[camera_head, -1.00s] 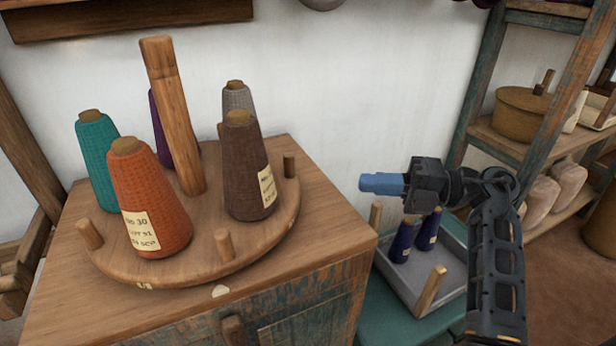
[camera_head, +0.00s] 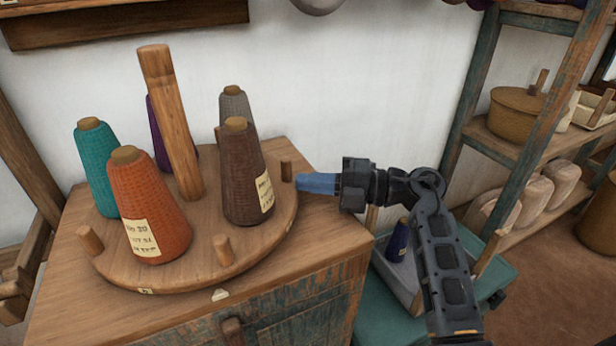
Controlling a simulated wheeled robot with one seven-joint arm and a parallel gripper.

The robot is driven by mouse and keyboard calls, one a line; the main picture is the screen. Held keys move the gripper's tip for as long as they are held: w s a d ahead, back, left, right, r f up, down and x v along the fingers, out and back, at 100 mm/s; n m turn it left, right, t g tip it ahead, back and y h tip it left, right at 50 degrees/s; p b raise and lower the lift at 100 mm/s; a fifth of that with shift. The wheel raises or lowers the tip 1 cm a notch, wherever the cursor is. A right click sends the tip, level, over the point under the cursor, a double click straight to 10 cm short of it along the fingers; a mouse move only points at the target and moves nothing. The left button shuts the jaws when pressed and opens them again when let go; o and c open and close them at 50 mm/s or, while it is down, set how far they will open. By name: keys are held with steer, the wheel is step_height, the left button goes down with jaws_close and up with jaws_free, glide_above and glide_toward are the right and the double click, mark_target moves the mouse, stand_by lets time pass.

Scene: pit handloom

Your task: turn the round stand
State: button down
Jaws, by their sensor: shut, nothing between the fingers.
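The round stand (camera_head: 184,272) is a wooden disc on a cabinet top, with a thick centre post (camera_head: 171,120) and short pegs around its rim. It carries an orange cone (camera_head: 150,212), a teal cone (camera_head: 98,170), a purple cone (camera_head: 158,135), a brown cone (camera_head: 241,180) and a grey cone (camera_head: 233,105). My gripper (camera_head: 300,183) has blue fingers, shut and empty.
The wooden cabinet (camera_head: 320,240) bears the stand, with a pale marker (camera_head: 221,295) near its front edge. At right, a grey tray (camera_head: 398,280) holds a dark blue cone (camera_head: 398,240), partly hidden by my arm. A shelf rack (camera_head: 470,130) stands farther right.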

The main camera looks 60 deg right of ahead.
steer(key=shift+w+d, duration=0.2)
steer(key=shift+w, duration=0.3)
